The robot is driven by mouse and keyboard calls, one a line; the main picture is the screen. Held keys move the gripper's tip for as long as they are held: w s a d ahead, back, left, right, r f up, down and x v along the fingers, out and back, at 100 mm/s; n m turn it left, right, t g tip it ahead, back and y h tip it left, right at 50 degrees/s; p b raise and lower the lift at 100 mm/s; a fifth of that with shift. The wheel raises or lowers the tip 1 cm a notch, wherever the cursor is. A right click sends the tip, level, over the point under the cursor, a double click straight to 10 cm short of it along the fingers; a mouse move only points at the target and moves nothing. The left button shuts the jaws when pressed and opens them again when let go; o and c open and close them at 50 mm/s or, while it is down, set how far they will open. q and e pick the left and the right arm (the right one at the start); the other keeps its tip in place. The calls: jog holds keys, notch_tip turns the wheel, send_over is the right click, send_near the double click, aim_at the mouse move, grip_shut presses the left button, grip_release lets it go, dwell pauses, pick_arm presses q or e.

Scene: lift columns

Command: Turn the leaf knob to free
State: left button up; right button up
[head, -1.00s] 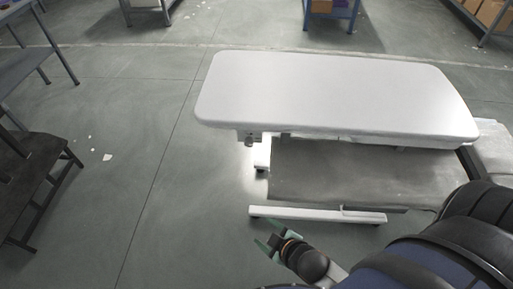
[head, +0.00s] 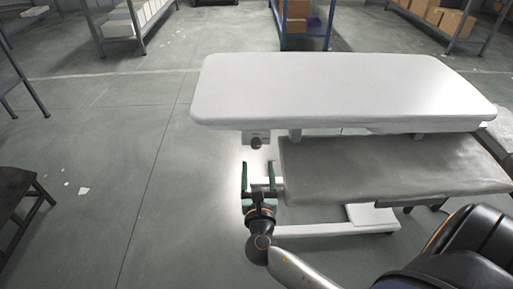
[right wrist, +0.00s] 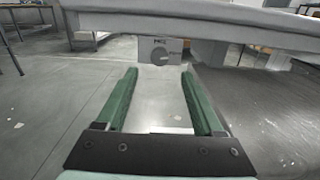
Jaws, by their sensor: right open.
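The leaf knob (head: 256,143) is a small dark round knob on a pale plate under the left front edge of the white table (head: 340,85). In the right wrist view the knob (right wrist: 159,56) shows as a grey disc with a pointer, on a plate with small lettering too small to read. My right gripper (head: 259,168) is open and empty, its two green fingers pointing at the knob from the near side and below. In the right wrist view the knob lies ahead, between the fingertips (right wrist: 158,72) and apart from them. My left gripper is not in view.
A grey hanging leaf or lower panel (head: 390,170) extends just right of my right gripper. A white base foot (head: 340,229) stands on the floor below it. Shelves with boxes (head: 295,12) stand far back.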

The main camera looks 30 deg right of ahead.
aim_at(256, 146)
jog(key=x, duration=0.5)
jog(key=shift+w+d+b, duration=0.15)
jog(key=shift+w+b, duration=0.15)
jog(key=shift+w, duration=0.1)
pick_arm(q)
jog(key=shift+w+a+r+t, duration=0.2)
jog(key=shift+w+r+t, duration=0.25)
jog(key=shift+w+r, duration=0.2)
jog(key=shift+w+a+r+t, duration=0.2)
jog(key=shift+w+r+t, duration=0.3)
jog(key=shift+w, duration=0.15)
pick_arm(e)
jog(key=shift+x, duration=1.8)
jog(key=shift+c, duration=0.2)
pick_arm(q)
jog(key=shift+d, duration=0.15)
pick_arm(e)
grip_shut()
